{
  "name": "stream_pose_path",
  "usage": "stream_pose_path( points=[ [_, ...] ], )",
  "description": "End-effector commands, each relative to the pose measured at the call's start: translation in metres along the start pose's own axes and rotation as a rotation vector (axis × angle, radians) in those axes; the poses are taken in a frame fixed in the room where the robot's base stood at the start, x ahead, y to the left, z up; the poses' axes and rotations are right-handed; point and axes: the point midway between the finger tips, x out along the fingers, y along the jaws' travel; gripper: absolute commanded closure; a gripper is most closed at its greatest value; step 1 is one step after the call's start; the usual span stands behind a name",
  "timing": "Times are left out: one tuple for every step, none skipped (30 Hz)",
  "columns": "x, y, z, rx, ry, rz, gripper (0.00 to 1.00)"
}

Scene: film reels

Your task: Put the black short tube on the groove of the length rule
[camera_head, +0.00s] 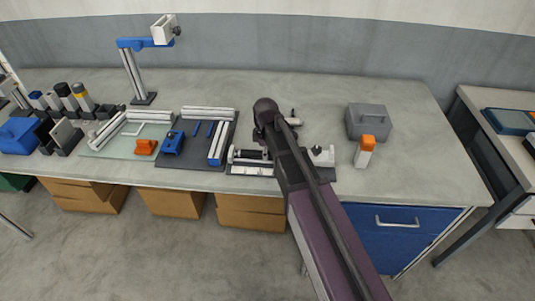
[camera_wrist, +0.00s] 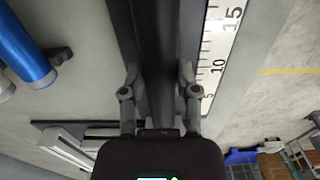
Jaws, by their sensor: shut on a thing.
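The length rule (camera_head: 252,170) is a white scale on a dark base near the bench's front edge. Its printed scale (camera_wrist: 220,60) runs along the right of my gripper in the wrist view, with the numbers 15, 10 and 5 showing. My gripper (camera_wrist: 158,85) is shut on the black short tube (camera_wrist: 158,50), which lies lengthwise between the fingers, parallel to the scale. A black cylinder (camera_head: 250,154) shows just behind the rule, left of my arm. I cannot tell whether the tube touches the groove.
A dark mat (camera_head: 190,161) with blue and white parts lies left of the rule. A grey case (camera_head: 368,122) and an orange-capped bottle (camera_head: 366,150) stand to the right. A blue cylinder (camera_wrist: 24,48) shows at the left in the wrist view. The bench's back middle is clear.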

Motion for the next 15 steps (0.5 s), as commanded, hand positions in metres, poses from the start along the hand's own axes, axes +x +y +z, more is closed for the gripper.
stream_pose_path(
  points=[
    [-0.0002, -0.0001, -0.0001, 0.000, 0.000, 0.000, 1.00],
    [0.0000, 0.0000, -0.0001, 0.000, 0.000, 0.000, 1.00],
    [0.0006, 0.0000, -0.0001, 0.000, 0.000, 0.000, 1.00],
    [0.0014, 0.0000, -0.0002, 0.000, 0.000, 0.000, 1.00],
    [0.0023, 0.0000, -0.0002, 0.000, 0.000, 0.000, 1.00],
    [0.0034, -0.0001, -0.0002, 0.000, 0.000, 0.000, 1.00],
    [0.0041, 0.0000, -0.0002, 0.000, 0.000, 0.000, 1.00],
    [0.0047, -0.0001, -0.0002, 0.000, 0.000, 0.000, 1.00],
    [0.0056, -0.0001, -0.0002, 0.000, 0.000, 0.000, 1.00],
    [0.0062, -0.0001, -0.0003, 0.000, 0.000, 0.000, 1.00],
    [0.0069, -0.0001, -0.0003, 0.000, 0.000, 0.000, 1.00],
    [0.0055, -0.0001, -0.0003, 0.000, 0.000, 0.000, 0.47],
    [0.0053, -0.0001, -0.0003, 0.000, 0.000, 0.000, 0.39],
    [0.0053, -0.0001, -0.0003, 0.000, 0.000, 0.000, 0.30],
    [0.0053, -0.0001, -0.0003, -0.001, 0.000, 0.000, 0.25]
  ],
)
